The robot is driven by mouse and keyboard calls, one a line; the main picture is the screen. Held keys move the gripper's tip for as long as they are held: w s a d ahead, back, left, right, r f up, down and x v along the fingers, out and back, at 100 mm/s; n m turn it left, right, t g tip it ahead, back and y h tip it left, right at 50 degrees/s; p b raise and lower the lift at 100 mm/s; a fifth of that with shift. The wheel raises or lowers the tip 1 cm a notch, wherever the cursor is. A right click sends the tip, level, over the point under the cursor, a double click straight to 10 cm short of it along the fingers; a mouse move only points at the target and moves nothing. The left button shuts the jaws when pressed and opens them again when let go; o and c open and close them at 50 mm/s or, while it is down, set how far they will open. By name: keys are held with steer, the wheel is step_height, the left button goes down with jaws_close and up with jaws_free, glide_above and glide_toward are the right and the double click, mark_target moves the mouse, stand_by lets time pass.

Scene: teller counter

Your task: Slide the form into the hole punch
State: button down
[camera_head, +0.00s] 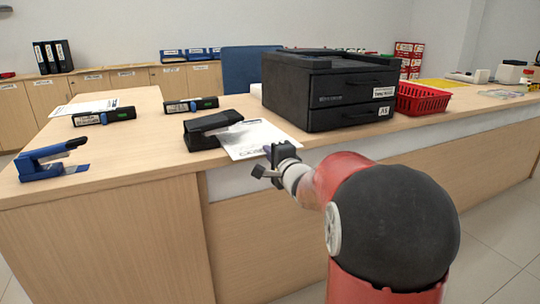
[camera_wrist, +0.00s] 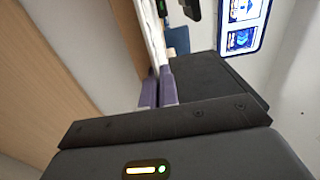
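The form (camera_head: 252,139), a white printed sheet, lies flat at the counter's front edge, left of the black drawer unit. The black hole punch (camera_head: 205,133) stands at its left; the sheet's left edge meets it, and I cannot tell whether it is inside the slot. My gripper (camera_head: 280,152) is at the sheet's right front corner, over the counter edge. In the wrist view its purple-grey fingers (camera_wrist: 158,88) are close together on the edge of the form (camera_wrist: 153,32), which shows as a thin pale strip beyond them.
The black drawer unit (camera_head: 325,90) stands close behind and right of my gripper, with a red basket (camera_head: 421,99) beyond it. A blue stapler-like tool (camera_head: 50,160) and two dark label-bearing boxes (camera_head: 104,116) (camera_head: 190,104) are at the left. Counter (camera_head: 135,160) in front of the punch is clear.

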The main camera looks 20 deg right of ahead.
steer(key=c, duration=1.6)
jaws_free()
steer(key=s+b, duration=0.1)
steer(key=s, duration=0.7)
steer(key=s+a+f+n+g+y+p, duration=0.1)
steer(key=s+a+n+g+y, duration=0.3)
steer(key=s+a+n, duration=0.45)
steer(key=s+a+f+n+g+y+p, duration=0.1)
steer(key=s+a+f+n+g+y, duration=0.25)
steer(key=a, duration=0.75)
steer(key=s+d+f+n+g+h+p, duration=0.1)
steer(key=s+d+n+g+h, duration=0.1)
steer(key=s, duration=0.5)
steer(key=s+d+f+n+g+h, duration=0.2)
steer(key=s+d+n+g+h, duration=0.1)
steer(key=s+h, duration=0.3)
steer(key=shift+s+d+f+n+p, duration=0.2)
steer(key=shift+s+d+n+p, duration=0.25)
steer(key=shift+s, duration=0.65)
